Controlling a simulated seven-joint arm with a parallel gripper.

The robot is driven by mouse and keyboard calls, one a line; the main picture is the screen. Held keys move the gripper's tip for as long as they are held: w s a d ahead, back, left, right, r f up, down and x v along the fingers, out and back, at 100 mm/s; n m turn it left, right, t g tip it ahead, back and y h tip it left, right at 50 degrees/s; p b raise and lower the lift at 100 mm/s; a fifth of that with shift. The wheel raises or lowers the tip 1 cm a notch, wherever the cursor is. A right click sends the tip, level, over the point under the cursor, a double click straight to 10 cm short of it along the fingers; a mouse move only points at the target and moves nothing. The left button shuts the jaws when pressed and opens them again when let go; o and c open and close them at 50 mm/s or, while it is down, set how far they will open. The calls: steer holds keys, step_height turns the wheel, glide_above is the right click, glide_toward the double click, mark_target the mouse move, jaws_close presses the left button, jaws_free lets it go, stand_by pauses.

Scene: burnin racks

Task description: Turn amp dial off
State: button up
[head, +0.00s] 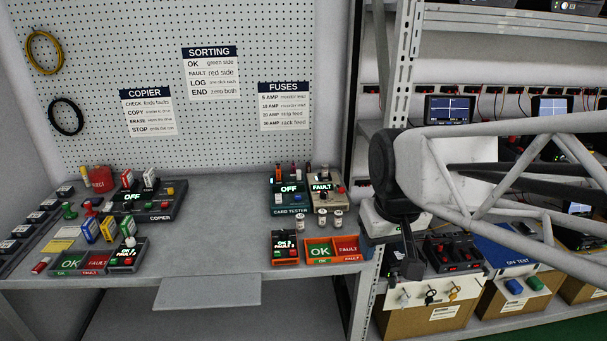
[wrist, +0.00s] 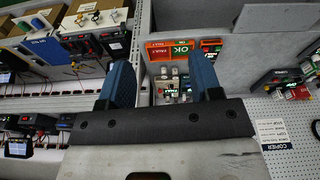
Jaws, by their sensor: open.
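No dial labelled amp can be picked out in either view. Black units with red displays and knobs (head: 455,251) stand on the rack shelf right of my gripper (head: 404,268). Similar units show in the wrist view (wrist: 113,42). A white unit with a green mark (head: 378,222) is partly hidden behind my arm. In the wrist view my gripper (wrist: 161,78) has its two blue fingers wide apart, with nothing between them. My gripper hangs at the rack's left end, near the bench's right edge. Any contact with a unit cannot be told.
The bench holds a card tester (head: 290,197), an orange OK/FAULT tray (head: 332,257) and a copier (head: 152,205). A rack post (head: 402,65) stands beside my arm. The middle bench is clear.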

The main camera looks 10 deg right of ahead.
steer(key=w+r+n, duration=0.1)
steer(key=w+n, duration=0.1)
steer(key=w, duration=1.2)
steer(key=n+g, duration=0.2)
steer(key=n, duration=0.4)
glide_above(324, 192)
steer(key=f, duration=1.6)
steer(key=shift+s+f, duration=0.15)
steer(key=shift+s, duration=0.25)
steer(key=shift+w+f, duration=0.25)
steer(key=shift+w, duration=0.05)
steer(key=shift+f, duration=0.1)
steer(key=shift+f, duration=3.8)
steer(key=c, duration=0.9)
